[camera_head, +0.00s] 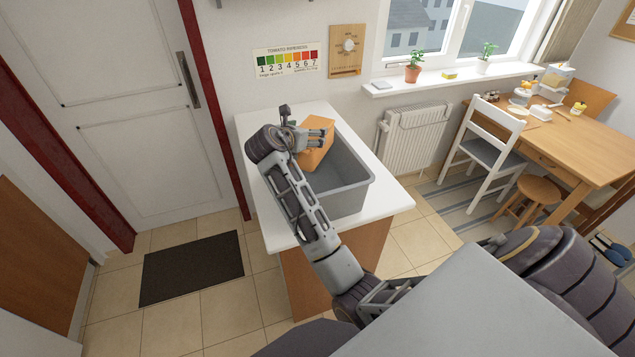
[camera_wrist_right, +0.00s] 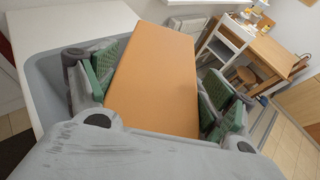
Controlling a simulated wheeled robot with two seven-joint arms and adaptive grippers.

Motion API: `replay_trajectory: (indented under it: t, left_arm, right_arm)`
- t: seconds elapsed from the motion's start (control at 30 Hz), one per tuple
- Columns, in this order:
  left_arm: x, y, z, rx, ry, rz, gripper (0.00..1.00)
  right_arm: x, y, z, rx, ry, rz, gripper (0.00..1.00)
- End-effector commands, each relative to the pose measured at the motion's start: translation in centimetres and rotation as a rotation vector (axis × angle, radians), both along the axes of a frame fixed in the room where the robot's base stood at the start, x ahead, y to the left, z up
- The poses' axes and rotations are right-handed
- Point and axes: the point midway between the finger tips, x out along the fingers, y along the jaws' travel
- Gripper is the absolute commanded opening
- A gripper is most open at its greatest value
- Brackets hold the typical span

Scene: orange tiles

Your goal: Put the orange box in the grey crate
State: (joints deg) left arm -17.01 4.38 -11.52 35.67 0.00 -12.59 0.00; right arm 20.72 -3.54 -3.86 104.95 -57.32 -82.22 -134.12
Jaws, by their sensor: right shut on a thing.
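The orange box (camera_head: 317,152) is over the opening of the grey crate (camera_head: 345,202), towards its far left part, and looks tilted. I cannot tell whether its underside touches the crate floor. My right gripper (camera_head: 308,138) is shut on the box. In the right wrist view, the box (camera_wrist_right: 155,80) is between the green-padded fingers of the gripper (camera_wrist_right: 152,88), and part of the crate (camera_wrist_right: 50,75) shows at the left. My left gripper is not in view.
The crate stands on a white-topped counter (camera_head: 388,196), with a narrow bare strip around it. A radiator (camera_head: 415,135) and a white chair (camera_head: 487,150) are to the right. A dark mat (camera_head: 192,268) lies on the floor at the left.

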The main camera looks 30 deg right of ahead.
Motion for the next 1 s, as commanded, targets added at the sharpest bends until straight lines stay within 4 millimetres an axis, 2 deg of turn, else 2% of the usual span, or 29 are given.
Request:
replay_trajectory:
  t: [0.57, 1.0]
  left_arm:
    - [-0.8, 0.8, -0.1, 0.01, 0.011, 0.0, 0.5]
    - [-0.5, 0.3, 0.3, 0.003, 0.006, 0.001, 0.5]
  right_arm:
    - [0.0, 0.0, -0.4, 0.0, -0.001, 0.0, 0.39]
    - [0.0, 0.1, -4.7, 0.0, -0.002, 0.0, 0.39]
